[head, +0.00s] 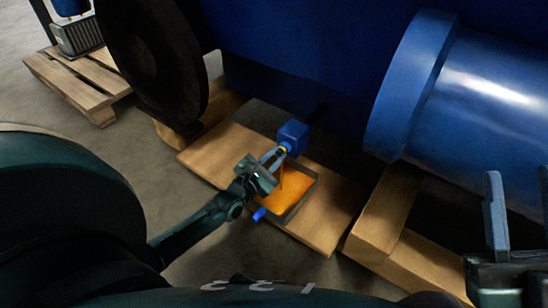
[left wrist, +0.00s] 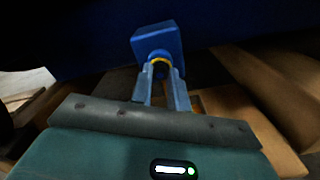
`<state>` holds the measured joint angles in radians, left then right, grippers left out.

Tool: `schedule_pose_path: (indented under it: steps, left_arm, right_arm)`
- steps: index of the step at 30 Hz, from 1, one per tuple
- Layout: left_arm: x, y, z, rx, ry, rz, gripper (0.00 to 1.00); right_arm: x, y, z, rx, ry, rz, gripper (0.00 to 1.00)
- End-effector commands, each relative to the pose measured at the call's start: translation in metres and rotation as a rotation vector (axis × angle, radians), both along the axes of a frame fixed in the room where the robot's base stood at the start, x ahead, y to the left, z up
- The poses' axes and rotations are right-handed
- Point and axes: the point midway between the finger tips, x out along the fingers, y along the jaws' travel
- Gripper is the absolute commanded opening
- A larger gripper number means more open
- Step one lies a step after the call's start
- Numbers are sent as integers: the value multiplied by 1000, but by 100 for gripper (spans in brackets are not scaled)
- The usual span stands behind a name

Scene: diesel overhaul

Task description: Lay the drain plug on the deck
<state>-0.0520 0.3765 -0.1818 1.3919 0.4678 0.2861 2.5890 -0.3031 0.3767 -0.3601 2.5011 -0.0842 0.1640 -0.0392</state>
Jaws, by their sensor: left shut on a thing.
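My left gripper (head: 277,155) is shut on the drain plug, which shows as a small yellow ring (head: 284,149) between the fingertips. The plug is right at the face of a blue block (head: 293,133) under the big blue housing; I cannot tell whether it is still seated. In the left wrist view, the fingers (left wrist: 162,80) close around the yellow ring (left wrist: 160,60) in front of the blue block (left wrist: 156,38). My right gripper (head: 521,212) is at the lower right, open and empty, its two fingers apart.
A dark-rimmed tray (head: 312,198) with an orange inside sits below the block on a wooden deck (head: 215,155). A blue cylinder (head: 259,214) is at its front. A large blue drum (head: 470,100) and wooden beams (head: 380,215) stand right; a black wheel (head: 150,60) stands left.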

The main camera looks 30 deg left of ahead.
Motion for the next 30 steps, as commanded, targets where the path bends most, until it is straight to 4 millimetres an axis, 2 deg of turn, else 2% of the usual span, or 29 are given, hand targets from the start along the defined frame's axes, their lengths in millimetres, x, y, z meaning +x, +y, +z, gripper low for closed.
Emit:
schedule_pose_path:
  steps: [11,30]
  left_arm:
    - [-1,0,0,0,-1,0,0]
    - [-22,2,1,0,-1,0,0]
  right_arm:
    - [1,0,0,9,6,-3,36]
    - [1,1,9,3,9,0,36]
